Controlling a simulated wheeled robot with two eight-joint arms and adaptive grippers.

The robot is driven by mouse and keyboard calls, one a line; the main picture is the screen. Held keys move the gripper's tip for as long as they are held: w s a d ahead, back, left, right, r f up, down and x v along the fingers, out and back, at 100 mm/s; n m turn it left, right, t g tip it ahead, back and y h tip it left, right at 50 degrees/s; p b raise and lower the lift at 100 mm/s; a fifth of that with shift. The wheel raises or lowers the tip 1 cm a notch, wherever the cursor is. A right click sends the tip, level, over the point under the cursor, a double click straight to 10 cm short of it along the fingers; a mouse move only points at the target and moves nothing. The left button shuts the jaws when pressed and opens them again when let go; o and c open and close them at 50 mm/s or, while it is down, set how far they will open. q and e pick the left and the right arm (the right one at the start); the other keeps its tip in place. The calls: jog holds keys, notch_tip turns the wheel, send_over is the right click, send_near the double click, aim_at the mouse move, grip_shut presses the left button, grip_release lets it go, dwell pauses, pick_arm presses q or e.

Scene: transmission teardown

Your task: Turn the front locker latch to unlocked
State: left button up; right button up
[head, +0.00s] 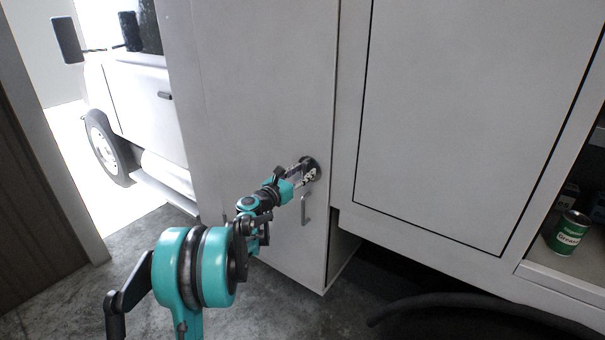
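The front locker (265,85) is a tall light-grey cabinet with its door shut. Its latch (312,164) is a small dark round fitting near the door's right edge, partly hidden by my gripper. A metal pull handle (306,211) hangs on the door just below it. My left gripper (306,174) reaches from the lower left, with its fingertips at the latch. I cannot tell whether the fingers are closed on it. Which way the latch is turned cannot be seen. My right gripper is not in view.
A second grey panel (455,110) is to the right of the locker. A green can (568,232) stands on a shelf at far right. A dark hose (470,300) lies low at the right. A white truck (130,90) stands behind at left. The concrete floor (130,245) at lower left is clear.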

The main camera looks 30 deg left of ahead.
pick_arm(q)
grip_shut()
jog(key=shift+m, duration=0.5)
jog(key=m+b, duration=0.1)
jog(key=m, duration=0.2)
jog(key=shift+d+m, duration=0.15)
jog(key=shift+m, duration=0.25)
jog(key=m+b, duration=0.1)
jog(key=m, duration=0.3)
jog(key=shift+d+f, duration=0.15)
jog(key=m, duration=0.6)
jog(key=m+b, duration=0.1)
jog(key=m, duration=0.2)
jog(key=shift+d+f, duration=0.1)
jog(key=shift+f, duration=0.15)
jog(key=shift+m, duration=0.3)
